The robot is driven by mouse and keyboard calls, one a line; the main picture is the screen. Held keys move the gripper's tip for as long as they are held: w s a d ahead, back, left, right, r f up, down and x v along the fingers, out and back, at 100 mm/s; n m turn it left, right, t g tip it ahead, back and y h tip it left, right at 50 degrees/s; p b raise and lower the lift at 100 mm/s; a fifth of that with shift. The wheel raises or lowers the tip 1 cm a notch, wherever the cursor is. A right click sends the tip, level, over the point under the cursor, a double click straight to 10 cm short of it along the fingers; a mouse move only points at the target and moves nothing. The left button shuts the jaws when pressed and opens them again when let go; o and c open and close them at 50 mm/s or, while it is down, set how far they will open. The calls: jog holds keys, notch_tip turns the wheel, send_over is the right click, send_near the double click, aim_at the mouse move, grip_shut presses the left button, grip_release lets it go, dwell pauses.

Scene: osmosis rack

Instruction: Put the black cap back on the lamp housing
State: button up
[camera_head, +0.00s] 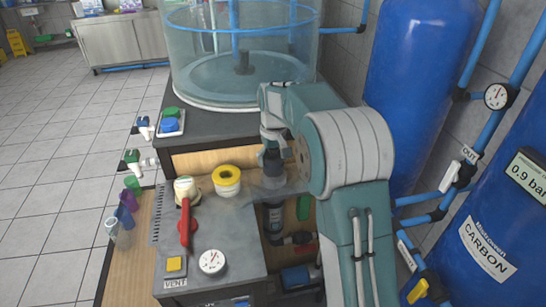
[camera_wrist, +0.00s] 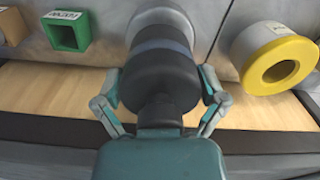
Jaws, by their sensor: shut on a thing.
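My gripper (camera_head: 270,140) is shut on the black cap (camera_head: 272,162) and points down at the back right of the grey bench top. In the wrist view my gripper's two fingers (camera_wrist: 161,88) press on either side of the dark cap (camera_wrist: 160,78). The lamp housing appears as a pale grey cylinder (camera_head: 273,183) directly below the cap. Its silvery part also shows beyond the cap in the wrist view (camera_wrist: 163,16). Cap and housing look in line, with a blue-grey band between them. I cannot tell whether the cap is seated.
A yellow-and-white ring (camera_head: 227,180) stands left of the housing, close to my gripper. A red-handled valve (camera_head: 186,220), a gauge (camera_head: 212,262) and a yellow VENT button (camera_head: 175,264) are on the bench top. A large clear tank (camera_head: 240,75) stands behind; blue cylinders (camera_head: 415,90) are to the right.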

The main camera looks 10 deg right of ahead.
jog(key=shift+f, duration=0.3)
jog(key=shift+f, duration=0.1)
jog(key=shift+f, duration=0.25)
dwell(0.4)
jog(key=o, duration=0.9)
